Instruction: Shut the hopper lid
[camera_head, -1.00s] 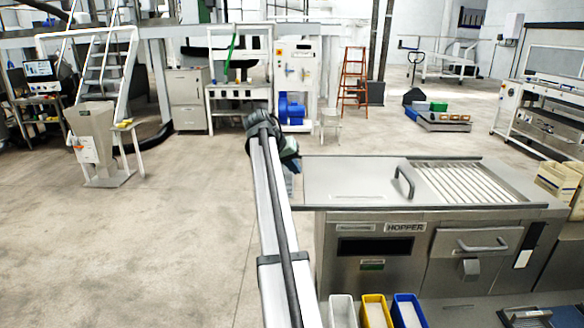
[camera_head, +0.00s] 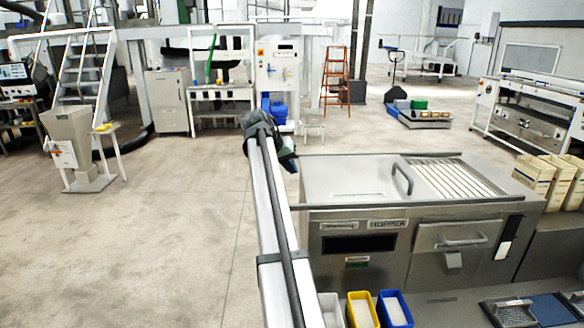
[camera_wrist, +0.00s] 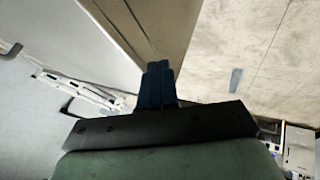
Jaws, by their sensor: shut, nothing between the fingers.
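The hopper is a steel cabinet with a HOPPER label (camera_head: 388,224) on its front, right of centre in the head view. A flat steel lid panel (camera_head: 345,178) lies on the left part of its top, with an upright bar handle (camera_head: 402,178) near its right edge. A slatted grille (camera_head: 455,178) is uncovered to the right of the handle. My gripper (camera_head: 286,162) is beside the cabinet's far left corner, apart from the handle. In the wrist view, its dark blue fingers (camera_wrist: 156,85) are together and empty; a grey metal surface (camera_wrist: 95,40) shows to their left.
A drawer front with a handle (camera_head: 455,240) is below the grille. White, yellow (camera_head: 362,310) and blue (camera_head: 395,308) bins stand in front of the cabinet. Cream boxes (camera_head: 535,175) stand at right. Open concrete floor (camera_head: 180,220) lies left of my arm.

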